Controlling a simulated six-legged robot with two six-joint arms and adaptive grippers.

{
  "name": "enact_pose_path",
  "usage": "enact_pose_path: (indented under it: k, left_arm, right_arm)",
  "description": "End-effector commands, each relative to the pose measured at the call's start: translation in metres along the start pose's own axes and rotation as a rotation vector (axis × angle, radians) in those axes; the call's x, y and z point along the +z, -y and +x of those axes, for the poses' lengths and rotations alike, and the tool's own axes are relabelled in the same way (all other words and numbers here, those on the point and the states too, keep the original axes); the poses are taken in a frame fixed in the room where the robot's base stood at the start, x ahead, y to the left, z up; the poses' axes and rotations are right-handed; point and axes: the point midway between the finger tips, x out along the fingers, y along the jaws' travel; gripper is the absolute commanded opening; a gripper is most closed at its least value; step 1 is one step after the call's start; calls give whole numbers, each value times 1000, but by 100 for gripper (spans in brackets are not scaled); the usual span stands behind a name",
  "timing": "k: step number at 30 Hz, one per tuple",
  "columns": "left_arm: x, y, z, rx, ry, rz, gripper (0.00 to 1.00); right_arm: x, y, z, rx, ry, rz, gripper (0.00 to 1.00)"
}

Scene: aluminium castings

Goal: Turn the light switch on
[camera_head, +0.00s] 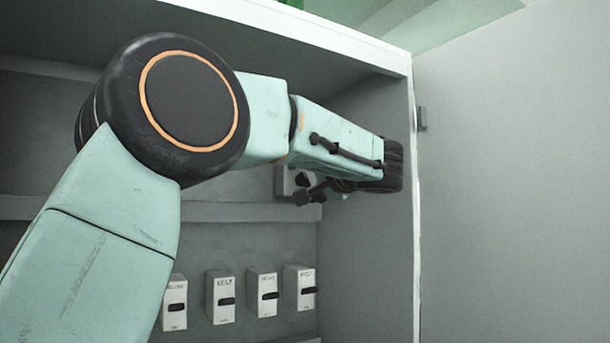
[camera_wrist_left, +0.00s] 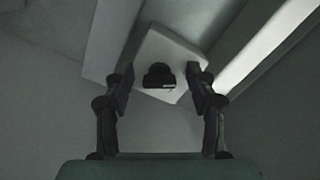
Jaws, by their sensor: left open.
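A pale box with a black knob, which may be the light switch (camera_head: 282,180), is on the cabinet's back wall, partly hidden behind my left gripper in the head view. In the left wrist view the box (camera_wrist_left: 160,48) is tilted, and its black knob (camera_wrist_left: 158,75) lies between the two fingers. My left gripper (camera_head: 304,190) is open and empty, its fingers spread on either side of the knob. I cannot tell whether they touch the box. No label shows on it. My right gripper is in neither view.
Several white labelled switch boxes (camera_head: 220,297) with black levers line the lower back wall. A grey ledge (camera_head: 235,212) runs above them. The cabinet's right side wall (camera_head: 367,255) is close to my left wrist. An open door panel (camera_head: 510,200) stands at the right.

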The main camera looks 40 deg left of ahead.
Motion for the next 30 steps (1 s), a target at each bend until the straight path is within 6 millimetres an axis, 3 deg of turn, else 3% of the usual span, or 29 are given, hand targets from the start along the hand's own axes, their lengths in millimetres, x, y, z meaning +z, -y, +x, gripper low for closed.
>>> enact_pose_path:
  k: [12,30]
  left_arm:
    - [-3,-2,10,0,-2,1,56]
    - [-4,-3,9,0,-5,2,5]
  right_arm:
    - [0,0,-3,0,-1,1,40]
    - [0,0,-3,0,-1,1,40]
